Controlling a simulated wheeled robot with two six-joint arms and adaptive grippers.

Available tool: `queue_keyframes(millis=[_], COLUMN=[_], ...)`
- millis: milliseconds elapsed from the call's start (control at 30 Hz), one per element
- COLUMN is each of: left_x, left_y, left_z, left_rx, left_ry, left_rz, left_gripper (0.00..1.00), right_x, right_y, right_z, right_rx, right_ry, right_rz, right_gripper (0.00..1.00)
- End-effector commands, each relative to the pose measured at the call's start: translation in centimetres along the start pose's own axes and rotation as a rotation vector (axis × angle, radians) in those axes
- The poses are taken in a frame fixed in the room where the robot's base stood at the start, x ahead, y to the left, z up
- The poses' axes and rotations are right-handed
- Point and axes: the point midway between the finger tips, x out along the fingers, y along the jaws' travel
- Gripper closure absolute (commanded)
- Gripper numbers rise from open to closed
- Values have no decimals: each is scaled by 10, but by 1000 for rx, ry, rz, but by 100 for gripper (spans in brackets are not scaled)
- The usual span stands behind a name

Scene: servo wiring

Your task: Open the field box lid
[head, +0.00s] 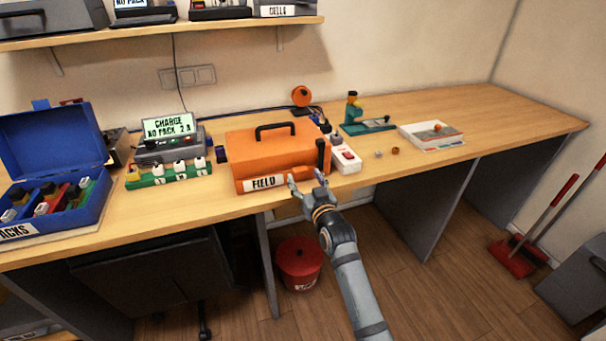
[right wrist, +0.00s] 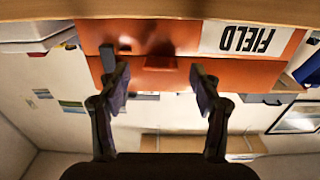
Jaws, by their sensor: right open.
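The orange field box (head: 262,152) stands on the workbench with its lid down, a black handle (head: 274,128) on top and a white FIELD label on its front. My right gripper (head: 307,180) is open just in front of the box's front right part. In the right wrist view, which is upside down, the box front (right wrist: 260,74) shows with its FIELD label (right wrist: 243,39). An orange latch-like tab (right wrist: 158,63) shows between the open fingers of my right gripper (right wrist: 161,82), which look empty. I cannot tell whether the fingers touch the box. My left gripper is not in view.
An open blue packs box (head: 60,160) and a charger with a lit screen (head: 168,128) stand to the left. A white switch block (head: 346,160) sits close right of the box. A white tray (head: 432,136) lies farther right. The bench's right end is clear.

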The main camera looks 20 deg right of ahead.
Motion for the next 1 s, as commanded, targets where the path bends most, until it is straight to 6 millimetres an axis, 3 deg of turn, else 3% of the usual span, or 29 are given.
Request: queue_keyframes(millis=[200,467,933,1000], left_x=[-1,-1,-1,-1], left_y=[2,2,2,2], left_z=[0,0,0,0], left_rx=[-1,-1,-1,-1], left_ry=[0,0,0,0], left_rz=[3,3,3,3], left_gripper=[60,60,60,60], right_x=[22,23,23,23], right_y=[0,0,0,0], right_z=[0,1,1,1], right_rx=[0,0,0,0], right_ry=[-1,-1,-1,-1], right_rz=[0,0,0,0], right_gripper=[36,36,100,100])
